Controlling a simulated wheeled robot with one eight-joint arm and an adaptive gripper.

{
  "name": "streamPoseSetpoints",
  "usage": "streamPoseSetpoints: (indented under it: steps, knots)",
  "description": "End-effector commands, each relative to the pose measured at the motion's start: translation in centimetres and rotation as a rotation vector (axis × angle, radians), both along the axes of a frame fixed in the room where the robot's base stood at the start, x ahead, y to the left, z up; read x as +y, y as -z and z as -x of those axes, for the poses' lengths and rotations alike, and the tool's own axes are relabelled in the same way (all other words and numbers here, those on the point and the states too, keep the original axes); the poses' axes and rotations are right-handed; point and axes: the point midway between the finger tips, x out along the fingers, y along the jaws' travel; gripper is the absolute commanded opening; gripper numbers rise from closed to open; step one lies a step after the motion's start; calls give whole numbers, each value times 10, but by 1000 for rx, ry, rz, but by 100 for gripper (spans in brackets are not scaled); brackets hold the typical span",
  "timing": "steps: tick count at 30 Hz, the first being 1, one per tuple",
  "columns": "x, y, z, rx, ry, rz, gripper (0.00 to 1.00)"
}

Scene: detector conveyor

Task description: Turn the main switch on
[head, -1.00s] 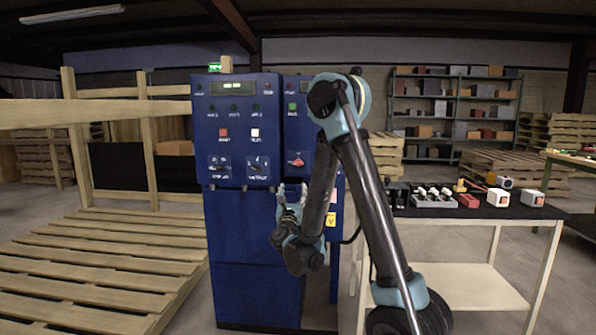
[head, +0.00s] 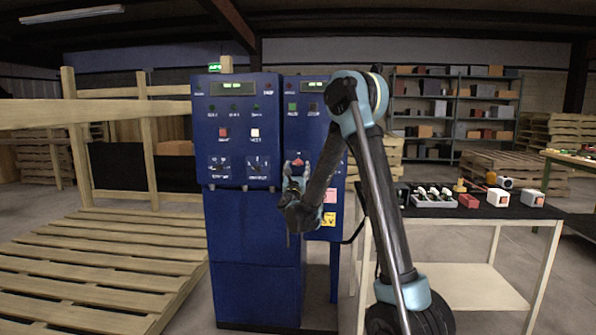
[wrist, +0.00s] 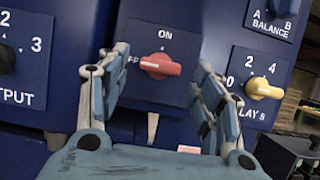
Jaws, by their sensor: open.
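The main switch is a red rotary handle (wrist: 160,66) on the blue cabinet front. In the wrist view it lies nearly level, with ON printed above it and a partly hidden label at its left end. My gripper (wrist: 163,58) is open, with one finger on each side of the switch. I cannot tell whether the fingers touch it. In the head view my gripper (head: 297,172) is in front of the right-hand cabinet, and the red switch (head: 299,161) shows just above it, partly covered.
A yellow delay knob (wrist: 264,89) is close to the right finger, and a black output knob (wrist: 5,59) is at the left. A balance knob (wrist: 283,6) is at upper right. A black-topped table (head: 480,212) with several small parts stands right of the cabinets (head: 250,230).

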Motion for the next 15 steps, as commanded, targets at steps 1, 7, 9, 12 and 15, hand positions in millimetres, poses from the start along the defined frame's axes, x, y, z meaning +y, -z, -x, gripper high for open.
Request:
streamPoseSetpoints:
  steps: [1,7,9,12,15]
  knots:
    - [0,-2,-4,0,0,0,60]
    - [-1,-5,-13,1,0,0,60]
    - [-1,-5,-13,1,-1,0,60]
    - [-1,-5,-13,1,0,0,60]
    - [-1,-5,-13,1,0,0,55]
